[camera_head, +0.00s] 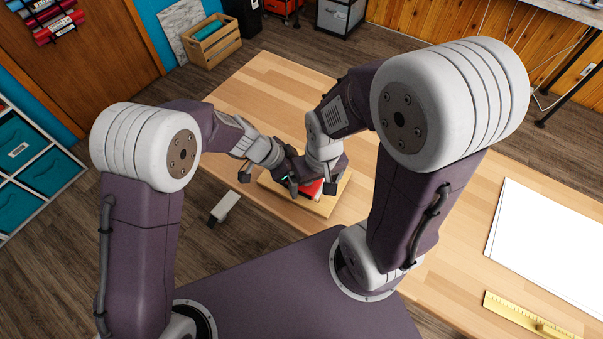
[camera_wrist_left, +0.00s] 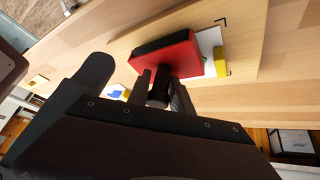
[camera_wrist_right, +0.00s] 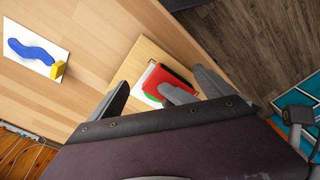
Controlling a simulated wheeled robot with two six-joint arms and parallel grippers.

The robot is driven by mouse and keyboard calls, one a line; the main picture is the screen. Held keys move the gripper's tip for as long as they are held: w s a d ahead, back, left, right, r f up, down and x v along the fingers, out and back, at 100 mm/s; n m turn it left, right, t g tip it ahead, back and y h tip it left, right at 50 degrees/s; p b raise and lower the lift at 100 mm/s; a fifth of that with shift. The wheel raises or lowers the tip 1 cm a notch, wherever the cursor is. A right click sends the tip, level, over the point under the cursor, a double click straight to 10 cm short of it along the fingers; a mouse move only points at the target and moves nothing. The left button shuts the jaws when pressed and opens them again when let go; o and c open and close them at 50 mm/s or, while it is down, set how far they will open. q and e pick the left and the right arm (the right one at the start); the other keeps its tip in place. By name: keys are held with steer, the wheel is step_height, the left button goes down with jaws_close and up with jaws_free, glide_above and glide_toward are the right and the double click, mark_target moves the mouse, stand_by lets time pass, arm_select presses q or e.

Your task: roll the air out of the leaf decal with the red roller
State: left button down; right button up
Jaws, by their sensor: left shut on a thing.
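The red roller (camera_head: 312,188) has a broad red head with a dark side and a black handle. It also shows in the left wrist view (camera_wrist_left: 177,57). My left gripper (camera_wrist_left: 160,88) is shut on the handle. The red head covers much of a white sheet (camera_wrist_right: 151,79) on a pale wooden board (camera_head: 325,203). A bit of the green leaf decal (camera_wrist_right: 152,98) shows beside the head; the rest is hidden. I cannot tell whether the head touches it. My right gripper (camera_wrist_right: 160,80) is open and empty, above and close to the roller.
A white sheet with a wavy blue decal (camera_wrist_right: 30,50) and a yellow block (camera_wrist_right: 57,70) lies apart on the table (camera_head: 420,310). Another yellow block (camera_wrist_left: 220,62) is beside the roller. A large white sheet (camera_head: 550,240) and yellow ruler (camera_head: 528,318) lie at the right.

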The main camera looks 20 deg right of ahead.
arm_select(q)
steer(key=shift+s+f, duration=0.15)
steer(key=shift+s, duration=0.15)
arm_select(e)
steer(key=shift+w, duration=0.3)
